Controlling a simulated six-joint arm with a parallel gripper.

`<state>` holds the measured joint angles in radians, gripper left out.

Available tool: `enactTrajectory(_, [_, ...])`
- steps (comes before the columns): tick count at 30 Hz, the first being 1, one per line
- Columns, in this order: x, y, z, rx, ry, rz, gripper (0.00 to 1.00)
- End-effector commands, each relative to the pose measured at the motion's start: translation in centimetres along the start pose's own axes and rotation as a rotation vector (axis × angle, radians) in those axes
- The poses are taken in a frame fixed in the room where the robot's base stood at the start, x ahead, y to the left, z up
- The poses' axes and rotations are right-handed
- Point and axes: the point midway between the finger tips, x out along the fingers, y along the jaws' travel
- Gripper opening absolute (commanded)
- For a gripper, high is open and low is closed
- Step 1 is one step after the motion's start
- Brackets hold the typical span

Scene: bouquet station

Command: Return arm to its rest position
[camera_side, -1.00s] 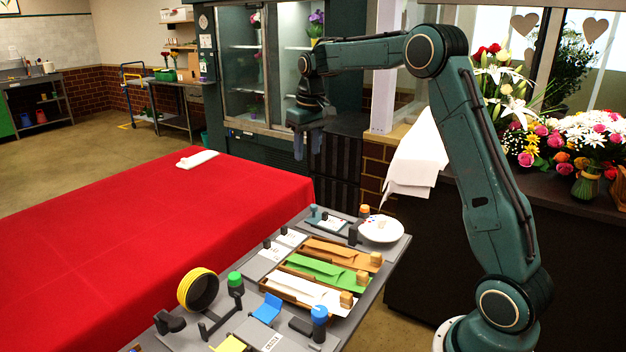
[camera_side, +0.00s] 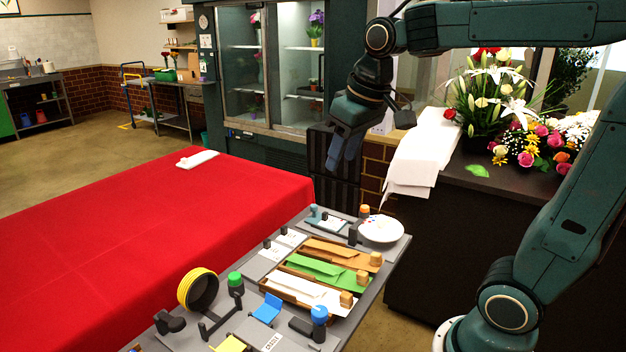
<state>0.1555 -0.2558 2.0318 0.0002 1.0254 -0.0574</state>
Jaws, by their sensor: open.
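My gripper (camera_side: 345,152) hangs in the air in front of the glass-door fridge, above the far end of the grey work board (camera_side: 392,262). Its fingers point down and slightly left. It is open, and I see nothing between the fingers. My arm arches in from the right side of the picture, its upper part cut off by the right edge.
The board holds a white plate (camera_side: 381,229), orange, green and white sheets in trays, and a yellow ring (camera_side: 198,289). A red-covered table (camera_side: 150,240) lies left.

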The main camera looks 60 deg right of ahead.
Motion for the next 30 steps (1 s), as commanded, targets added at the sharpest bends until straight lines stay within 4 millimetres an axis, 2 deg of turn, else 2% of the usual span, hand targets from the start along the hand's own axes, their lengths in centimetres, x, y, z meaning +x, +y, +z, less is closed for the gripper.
enactTrajectory(1, [-0.4, -0.5, 1.3, -0.01, 0.014, -0.004, 0.43])
enactTrajectory(8, [-0.9, -2.1, 6.4, -0.04, 0.068, -0.022, 0.43])
enactTrajectory(12, [-0.7, -2.8, 9.5, -0.057, 0.1, -0.034, 0.43])
enactTrajectory(18, [-0.1, -3.4, 13.0, -0.078, 0.136, -0.051, 0.43])
enactTrajectory(24, [0.4, -3.6, 14.5, -0.085, 0.153, -0.058, 0.43])
enactTrajectory(30, [0.5, -3.6, 14.6, -0.085, 0.153, -0.059, 0.43])
